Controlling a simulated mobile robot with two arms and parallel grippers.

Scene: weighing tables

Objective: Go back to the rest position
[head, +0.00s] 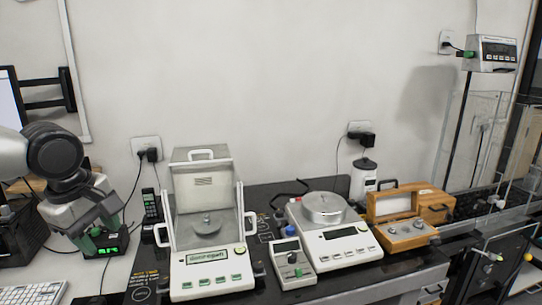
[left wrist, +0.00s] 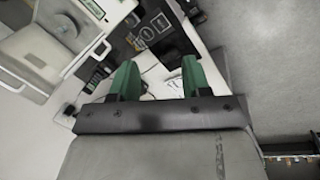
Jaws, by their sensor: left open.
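My left gripper (head: 100,240) is at the far left of the head view, above the left end of the table, pointing down. In the left wrist view its two green fingers (left wrist: 158,82) stand apart with nothing between them. It is to the left of the analytical balance (head: 206,240), apart from it. The balance also shows at the upper left of the left wrist view (left wrist: 35,60). My right gripper is not in view.
A second balance (head: 340,238) with a round metal pan, a small grey meter (head: 291,262) and an open wooden weight box (head: 405,232) stand on the black table. A keyboard (head: 35,293) lies at the lower left. A white wall (head: 270,90) closes the back.

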